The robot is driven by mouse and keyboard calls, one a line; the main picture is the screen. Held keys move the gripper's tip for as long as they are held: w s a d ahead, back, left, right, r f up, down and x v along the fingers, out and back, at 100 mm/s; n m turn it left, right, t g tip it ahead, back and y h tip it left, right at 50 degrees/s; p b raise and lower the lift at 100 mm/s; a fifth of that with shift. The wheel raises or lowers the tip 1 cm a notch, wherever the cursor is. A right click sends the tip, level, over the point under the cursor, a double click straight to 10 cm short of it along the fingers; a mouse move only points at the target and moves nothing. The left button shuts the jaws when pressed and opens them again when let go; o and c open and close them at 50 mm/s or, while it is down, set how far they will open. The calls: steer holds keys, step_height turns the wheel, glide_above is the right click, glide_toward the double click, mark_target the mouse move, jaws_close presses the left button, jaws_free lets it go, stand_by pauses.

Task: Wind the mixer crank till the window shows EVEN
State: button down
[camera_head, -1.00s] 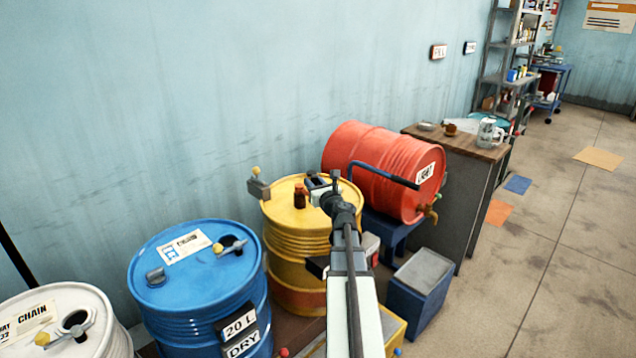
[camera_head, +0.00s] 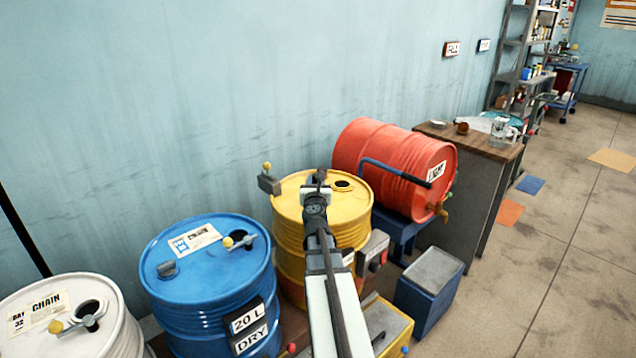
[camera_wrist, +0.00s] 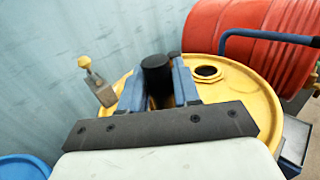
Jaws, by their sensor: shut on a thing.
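My gripper (camera_head: 316,182) is over the top of the yellow drum (camera_head: 292,205). In the wrist view its blue fingers (camera_wrist: 160,80) are shut on a dark upright cylindrical knob (camera_wrist: 157,68), one finger on each side. Whether an arm joins this knob to a crank is hidden by the gripper. A round open hole (camera_head: 343,185) in the drum lid is to the right of the fingers and shows in the wrist view too (camera_wrist: 207,72). I cannot make out a window or the word EVEN.
A grey bracket with a yellow ball (camera_head: 267,180) is at the drum's left rim. A bent blue bar (camera_head: 385,168) with a black grip crosses before the red drum (camera_head: 372,142). A blue drum (camera_head: 190,285) and white drum (camera_head: 95,335) stand left; a grey box (camera_head: 373,252) is right.

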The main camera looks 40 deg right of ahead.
steer(key=w+a+m+g+h, duration=0.4)
steer(key=w+m+g, duration=0.5)
steer(key=g, duration=0.6)
steer(key=shift+w+a+m+h, duration=0.15)
steer(key=shift+w+m+h, duration=0.2)
steer(key=shift+m+h, duration=0.5)
steer(key=c, duration=0.9)
jaws_free()
steer(key=shift+c, duration=0.2)
steer(key=w+a, duration=0.1)
steer(key=a, duration=1.2)
steer(key=shift+w+a, duration=0.2)
steer(key=shift+a, duration=0.15)
